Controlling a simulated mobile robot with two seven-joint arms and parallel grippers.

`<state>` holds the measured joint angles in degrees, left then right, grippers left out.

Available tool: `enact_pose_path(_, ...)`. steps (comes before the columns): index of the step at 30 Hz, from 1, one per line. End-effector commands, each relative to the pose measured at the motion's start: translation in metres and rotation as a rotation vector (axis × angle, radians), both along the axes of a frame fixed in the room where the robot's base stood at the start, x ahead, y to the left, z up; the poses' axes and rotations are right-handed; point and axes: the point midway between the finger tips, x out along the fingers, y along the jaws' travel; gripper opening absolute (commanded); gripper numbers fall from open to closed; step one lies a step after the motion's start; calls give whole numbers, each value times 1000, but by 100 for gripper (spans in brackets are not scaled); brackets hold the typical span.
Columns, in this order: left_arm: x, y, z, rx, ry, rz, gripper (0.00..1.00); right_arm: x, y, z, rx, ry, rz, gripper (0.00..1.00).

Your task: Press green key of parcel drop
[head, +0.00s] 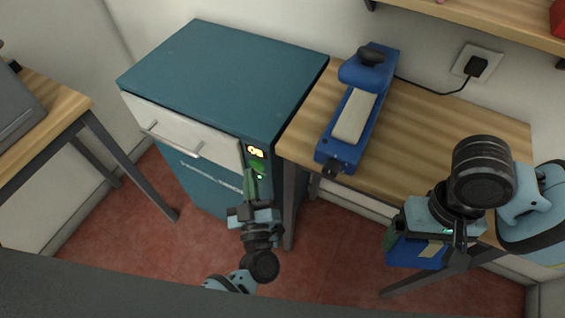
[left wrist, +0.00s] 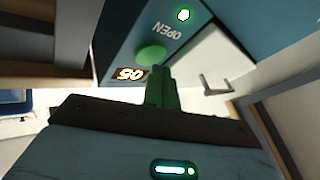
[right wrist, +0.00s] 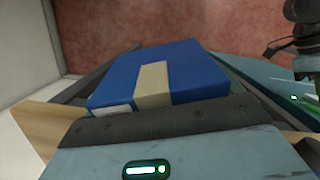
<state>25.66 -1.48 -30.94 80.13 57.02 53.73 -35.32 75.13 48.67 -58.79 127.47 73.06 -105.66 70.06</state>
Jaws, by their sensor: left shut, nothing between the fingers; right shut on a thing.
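The parcel drop is a teal cabinet (head: 225,75) with a white drawer front (head: 180,130). On its panel sit a lit yellow display (head: 256,151) and the green key (head: 257,167). In the left wrist view the round green key (left wrist: 151,54) lies beside the word OPEN and a lit indicator (left wrist: 183,15). My left gripper (head: 250,178) is shut and empty, its green fingertips (left wrist: 158,75) right at the key's edge; I cannot tell whether they touch it. My right gripper (head: 393,238) is shut on a blue parcel (head: 413,254) with tan tape, also in the right wrist view (right wrist: 205,75).
A wooden table (head: 430,115) right of the cabinet carries a blue device (head: 345,125) with a pale pad. A power plug (head: 477,66) is in the wall. Another table (head: 60,105) with a grey object (head: 18,108) stands at left. Red floor (head: 125,235) shows below.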

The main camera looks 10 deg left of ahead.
Motion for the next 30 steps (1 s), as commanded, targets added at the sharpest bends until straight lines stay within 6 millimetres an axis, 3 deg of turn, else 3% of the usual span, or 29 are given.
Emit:
enact_pose_path(21,-52,19,1,1,1,0,0,4,0,28,0,-26,0,61)
enact_pose_path(30,-56,20,0,0,0,0,0,4,0,29,0,-26,0,61)
